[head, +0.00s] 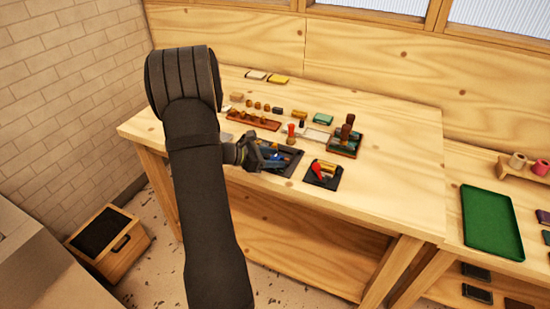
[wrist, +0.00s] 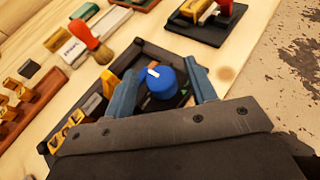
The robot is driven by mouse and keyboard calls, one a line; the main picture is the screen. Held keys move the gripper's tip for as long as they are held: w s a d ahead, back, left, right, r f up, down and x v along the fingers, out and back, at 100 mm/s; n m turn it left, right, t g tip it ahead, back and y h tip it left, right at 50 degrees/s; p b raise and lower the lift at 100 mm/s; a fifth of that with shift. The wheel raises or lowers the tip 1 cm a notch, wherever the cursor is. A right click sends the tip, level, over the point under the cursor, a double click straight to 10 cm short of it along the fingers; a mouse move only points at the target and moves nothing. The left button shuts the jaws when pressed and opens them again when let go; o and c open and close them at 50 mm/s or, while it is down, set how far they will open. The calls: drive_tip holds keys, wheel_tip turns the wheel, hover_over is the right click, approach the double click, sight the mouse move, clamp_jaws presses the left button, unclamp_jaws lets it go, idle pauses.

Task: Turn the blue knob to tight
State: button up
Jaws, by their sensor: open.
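The blue knob (wrist: 161,86) is round, with a white pointer mark on its top edge pointing to the upper left in the wrist view. It sits on a dark tray-like base (wrist: 172,47) with yellow pieces. My gripper (wrist: 164,79) is open, one finger on each side of the knob. Whether either finger touches it, I cannot tell. A yellow lettered piece (wrist: 70,131) lies left of the gripper, partly hidden; no tight mark is readable. In the head view my gripper (head: 262,154) is over the dark tray, and the knob is hard to make out.
A smaller dark tray (head: 322,176) with red and yellow pieces lies to the right. A wooden rack (head: 253,121) with several brass pieces is behind. The right of the bench top (head: 400,150) is clear.

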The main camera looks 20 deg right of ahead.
drive_tip(key=shift+d+f, duration=0.15)
drive_tip(key=shift+d, duration=0.25)
drive_tip(key=shift+c, duration=0.4)
drive_tip(key=c, duration=0.9)
drive_tip(key=shift+m+g+y, duration=0.5)
drive_tip(key=shift+m+g, duration=0.95)
drive_tip(key=shift+g, duration=0.2)
drive_tip(key=shift+m+g+y, duration=0.5)
drive_tip(key=shift+m+g, duration=0.95)
drive_tip(key=shift+g, duration=0.2)
drive_tip(key=shift+m+g, duration=0.3)
drive_tip(key=o, duration=1)
